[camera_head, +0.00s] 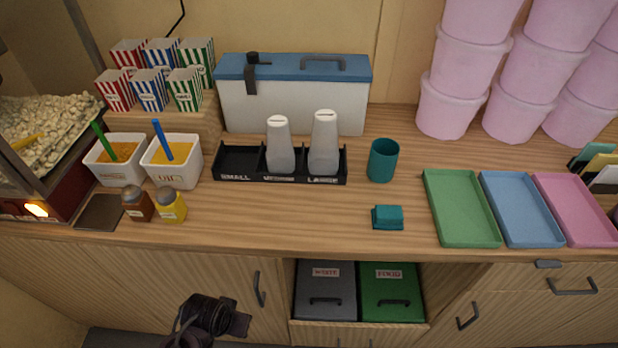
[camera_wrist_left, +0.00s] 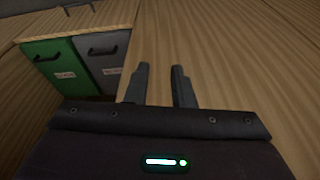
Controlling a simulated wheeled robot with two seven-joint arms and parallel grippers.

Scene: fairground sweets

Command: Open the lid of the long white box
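The long white box (camera_head: 300,112) stands at the back of the counter. Its blue lid (camera_head: 285,68) is down and shut. A dark handle (camera_head: 323,62) sits on the lid's right half, and a black clasp (camera_head: 250,78) hangs over the front edge near the left end. My left gripper (camera_wrist_left: 160,69) has its two fingers apart with nothing between them. In the head view it is low in front of the cabinet doors, well below and away from the box. My right gripper is in neither view.
A black rack (camera_head: 229,179) with two pale bottles stands in front of the box. Striped cartons (camera_head: 151,90) on a wooden step stand left of it; pink tubs (camera_head: 452,103) are to the right. A teal cup (camera_head: 383,160) and trays (camera_head: 461,207) stand nearer the front.

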